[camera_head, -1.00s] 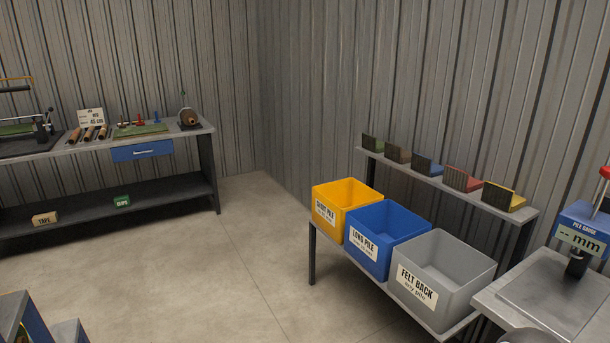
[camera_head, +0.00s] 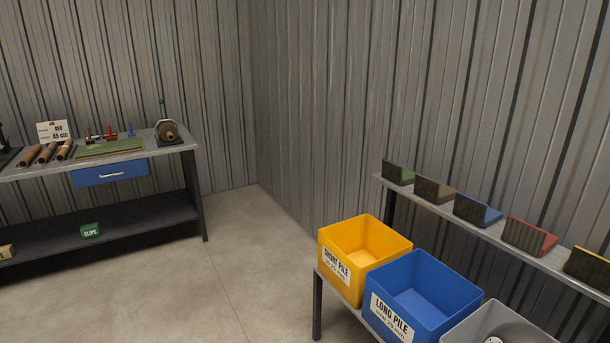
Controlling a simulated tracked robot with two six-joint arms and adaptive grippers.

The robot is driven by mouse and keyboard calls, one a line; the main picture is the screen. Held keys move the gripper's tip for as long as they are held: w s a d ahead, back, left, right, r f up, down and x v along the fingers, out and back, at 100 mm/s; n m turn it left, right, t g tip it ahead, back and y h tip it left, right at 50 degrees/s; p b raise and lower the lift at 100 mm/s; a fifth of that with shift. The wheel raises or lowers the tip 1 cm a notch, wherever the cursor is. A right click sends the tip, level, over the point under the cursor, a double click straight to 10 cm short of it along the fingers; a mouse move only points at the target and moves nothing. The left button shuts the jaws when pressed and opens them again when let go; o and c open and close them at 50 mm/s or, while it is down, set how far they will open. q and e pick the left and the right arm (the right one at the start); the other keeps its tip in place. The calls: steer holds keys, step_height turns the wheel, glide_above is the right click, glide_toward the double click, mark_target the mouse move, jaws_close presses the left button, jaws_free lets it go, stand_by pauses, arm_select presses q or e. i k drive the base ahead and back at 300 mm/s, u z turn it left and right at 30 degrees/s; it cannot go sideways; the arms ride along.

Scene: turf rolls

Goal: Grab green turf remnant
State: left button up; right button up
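A green turf remnant (camera_head: 398,173) stands at the left end of the raised shelf along the right wall. It looks L-shaped, with a dark upright face and a green part. Brown (camera_head: 435,190), blue (camera_head: 478,211), red (camera_head: 530,237) and yellow (camera_head: 588,266) pieces of similar shape stand in a row to its right. The yellow one is cut by the picture edge. Neither of my grippers is in view.
Below the shelf stand a yellow SHORT PILE bin (camera_head: 342,272), a blue LONG PILE bin (camera_head: 398,312) and a grey bin (camera_head: 470,325), partly cut off. A workbench (camera_head: 175,150) with a flat green mat (camera_head: 108,148) stands at the left. Open floor (camera_head: 215,270) lies between.

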mark_target(401, 170)
steer(key=z, duration=0.05)
steer(key=i, duration=2.2)
steer(key=z, duration=0.05)
